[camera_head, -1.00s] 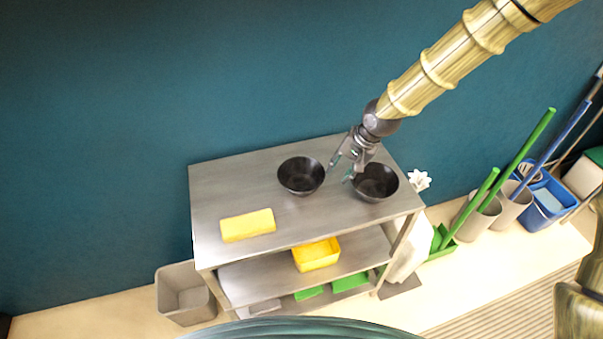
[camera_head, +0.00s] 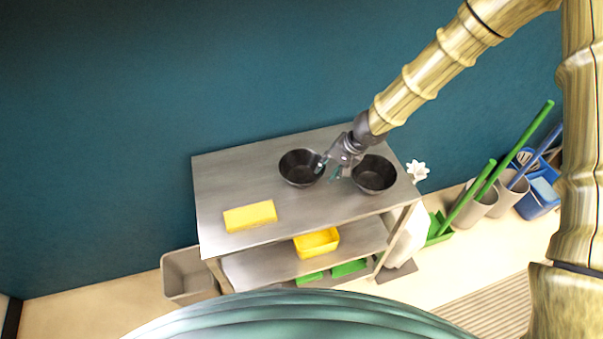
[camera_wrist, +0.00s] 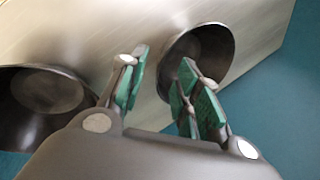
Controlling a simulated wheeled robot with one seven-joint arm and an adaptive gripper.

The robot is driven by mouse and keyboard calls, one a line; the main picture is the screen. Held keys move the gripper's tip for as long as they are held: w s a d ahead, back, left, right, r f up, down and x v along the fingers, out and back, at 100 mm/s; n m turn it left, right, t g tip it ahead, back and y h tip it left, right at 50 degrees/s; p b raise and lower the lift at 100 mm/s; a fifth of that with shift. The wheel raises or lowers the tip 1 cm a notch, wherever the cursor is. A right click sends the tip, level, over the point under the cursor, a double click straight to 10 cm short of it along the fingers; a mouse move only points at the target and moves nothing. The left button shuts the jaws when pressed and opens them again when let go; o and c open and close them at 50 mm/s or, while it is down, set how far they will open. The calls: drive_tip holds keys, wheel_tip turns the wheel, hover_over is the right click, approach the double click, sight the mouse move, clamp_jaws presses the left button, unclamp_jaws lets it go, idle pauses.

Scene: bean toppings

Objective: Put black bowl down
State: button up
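Two black bowls stand upright on the top of a metal shelf table (camera_head: 225,180). The left black bowl (camera_head: 298,167) and the right black bowl (camera_head: 375,174) are a short gap apart. My gripper (camera_head: 329,170) is between them, with its fingertips close to the left bowl's right rim. In the wrist view, my gripper (camera_wrist: 160,88) has its green-padded fingers spread with a gap between them. The bowl at the fingertips (camera_wrist: 212,48) is partly hidden by one finger; whether they touch is unclear. The other bowl (camera_wrist: 45,95) lies at the left.
A yellow block (camera_head: 250,216) lies at the table's front left. A yellow bin (camera_head: 316,242) sits on the shelf below. A grey bin (camera_head: 188,276) stands left of the table, and holders with green and blue handles stand right.

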sight(318, 177)
drive_tip(key=shift+w+b+x, duration=0.15)
drive_tip(key=shift+b+x, duration=0.05)
drive_tip(key=shift+x, duration=1.75)
drive_tip(key=shift+w+b+x, duration=0.15)
drive_tip(key=shift+x, duration=1.75)
drive_tip(key=shift+r, duration=0.15)
clamp_jaws()
